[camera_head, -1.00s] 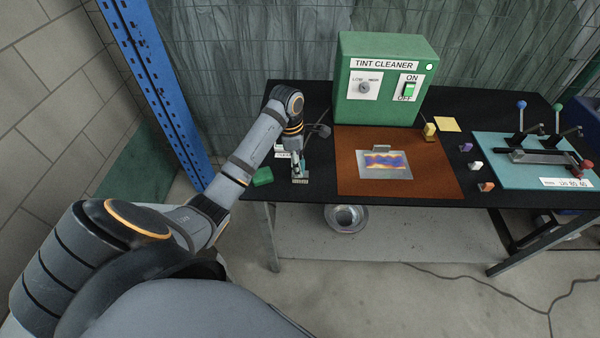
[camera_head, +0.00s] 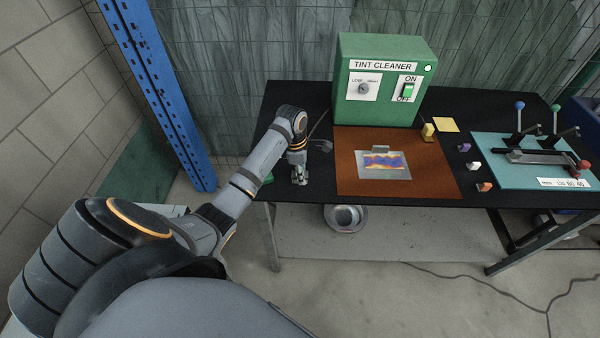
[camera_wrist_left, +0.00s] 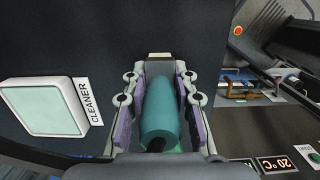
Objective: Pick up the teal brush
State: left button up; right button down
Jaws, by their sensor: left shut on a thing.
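The teal brush (camera_wrist_left: 160,112) shows in the left wrist view as a rounded teal cylinder between the two fingers of my left gripper (camera_wrist_left: 159,80). The purple-lined fingers lie along both sides of it, and the gripper is shut on it. In the head view my left gripper (camera_head: 299,177) points down at the left end of the black table. The brush cannot be made out there behind the fingers. I cannot tell whether it is clear of the table. My right gripper is not in view.
A pale green pad (camera_wrist_left: 45,106) with a CLEANER label lies beside the gripper. The green TINT CLEANER box (camera_head: 382,80) stands at the back. A brown mat (camera_head: 350,150) bears a metal plate (camera_head: 384,166). A teal board (camera_head: 500,175) with levers is at right. A blue post (camera_head: 160,100) rises at left.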

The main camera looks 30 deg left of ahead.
pick_arm(q)
grip_shut()
jog(key=shift+r, duration=0.1)
jog(key=shift+r, duration=0.25)
notch_tip(320, 180, up, 2)
jog(key=shift+r, duration=0.25)
jog(key=s+d+r+p, duration=0.9)
jog(key=d+p, duration=0.1)
jog(key=shift+s+d+r, duration=0.2)
jog(key=shift+r, duration=0.2)
